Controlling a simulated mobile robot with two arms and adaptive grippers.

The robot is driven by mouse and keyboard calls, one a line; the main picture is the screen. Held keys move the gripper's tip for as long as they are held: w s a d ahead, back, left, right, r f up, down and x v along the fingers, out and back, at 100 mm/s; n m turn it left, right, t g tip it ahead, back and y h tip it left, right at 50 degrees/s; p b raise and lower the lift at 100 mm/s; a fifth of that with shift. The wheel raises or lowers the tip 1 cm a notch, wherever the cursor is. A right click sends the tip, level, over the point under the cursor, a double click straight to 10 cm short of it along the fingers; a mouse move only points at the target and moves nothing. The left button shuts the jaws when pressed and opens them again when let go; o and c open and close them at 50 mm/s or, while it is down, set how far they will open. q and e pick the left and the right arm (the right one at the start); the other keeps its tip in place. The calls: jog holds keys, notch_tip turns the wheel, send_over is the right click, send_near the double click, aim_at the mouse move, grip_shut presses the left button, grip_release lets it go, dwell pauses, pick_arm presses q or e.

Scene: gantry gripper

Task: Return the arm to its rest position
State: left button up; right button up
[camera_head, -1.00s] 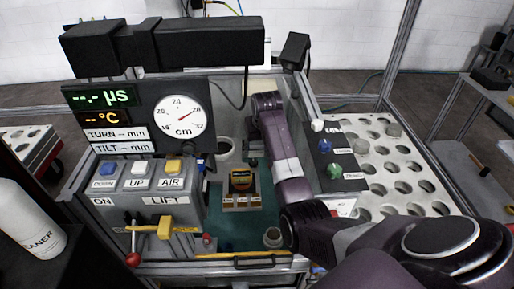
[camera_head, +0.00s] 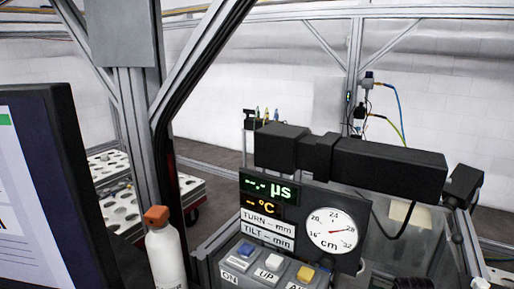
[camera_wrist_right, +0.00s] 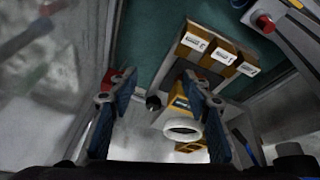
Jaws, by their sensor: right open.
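My right gripper (camera_wrist_right: 157,88) shows in the right wrist view with its two blue-padded fingers spread apart. Nothing is held between them. A yellow part with a white ring (camera_wrist_right: 183,128) lies beyond the fingers, partly hidden by the right-hand finger. A stand with labelled yellow blocks (camera_wrist_right: 218,58) is on the green work surface (camera_wrist_right: 150,28) above it in the picture. The head view shows neither arm, and my left gripper is in no view.
In the head view a console with a dial (camera_head: 332,231) and buttons stands right of a white bottle with an orange cap (camera_head: 165,250). A monitor (camera_head: 40,190) is at the left edge. A grey frame post (camera_head: 135,110) rises beside it.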

jog(key=s+a+f+n+y, duration=0.1)
jog(key=s+a, duration=0.5)
jog(key=s, duration=0.3)
jog(key=s+a+n+y, duration=0.15)
jog(key=s+a, duration=0.35)
jog(key=s, duration=0.5)
jog(key=s+a+f+n, duration=0.1)
jog(key=s+a+n, duration=0.1)
jog(key=s+a, duration=0.55)
jog(key=s+d+f+g+b, duration=0.1)
jog(key=s+f+g+b, duration=0.2)
jog(key=f, duration=2.7)
jog(key=s+d+f+b, duration=0.2)
jog(key=s+d+f, duration=0.1)
jog(key=s+f, duration=1.4)
jog(key=shift+s+f, duration=0.15)
jog(key=shift+s, duration=0.2)
